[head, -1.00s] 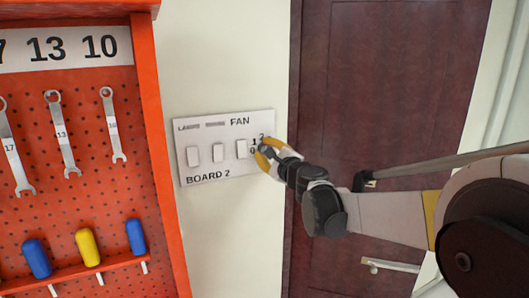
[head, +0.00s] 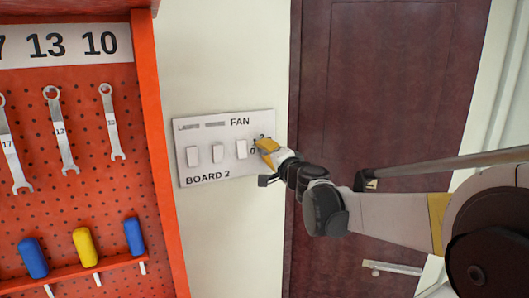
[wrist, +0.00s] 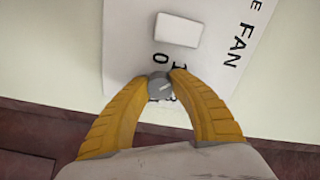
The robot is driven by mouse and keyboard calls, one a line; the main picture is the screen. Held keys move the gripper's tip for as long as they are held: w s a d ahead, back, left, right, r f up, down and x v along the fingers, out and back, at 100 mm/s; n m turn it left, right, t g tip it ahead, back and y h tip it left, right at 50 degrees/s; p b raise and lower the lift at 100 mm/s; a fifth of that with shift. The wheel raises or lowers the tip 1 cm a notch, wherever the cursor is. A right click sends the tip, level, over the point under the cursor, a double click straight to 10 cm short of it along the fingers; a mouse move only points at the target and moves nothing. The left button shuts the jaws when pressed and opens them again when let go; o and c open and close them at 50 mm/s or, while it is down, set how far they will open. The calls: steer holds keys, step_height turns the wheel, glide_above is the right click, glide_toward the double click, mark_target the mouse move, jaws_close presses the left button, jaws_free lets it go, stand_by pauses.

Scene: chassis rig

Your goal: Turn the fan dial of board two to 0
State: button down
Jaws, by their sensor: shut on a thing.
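Board 2 (head: 205,165) is a white panel on the wall, with a FAN label at its upper right. The fan dial (wrist: 159,86) is a small round grey knob with a pale line on its face, beside printed numbers. I cannot tell for sure which number the line faces. My gripper (wrist: 160,83) has its two yellow fingers closed on the dial, one on each side. In the head view, my gripper (head: 264,146) is at the board's right end and hides most of the dial.
Several white rocker switches, such as the nearest one (head: 241,149), sit left of the dial. An orange pegboard (head: 90,190) with wrenches and screwdrivers stands at left. A dark red door (head: 390,90) with a handle (head: 390,266) is at right, behind my arm.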

steer(key=n, duration=0.5)
steer(key=shift+n, duration=0.3)
steer(key=n, duration=0.5)
steer(key=shift+b, duration=0.35)
steer(key=shift+n, duration=0.3)
steer(key=c, duration=1.2)
jaws_free()
steer(key=shift+w, duration=0.1)
steer(key=shift+o, duration=0.2)
steer(key=v, duration=1.2)
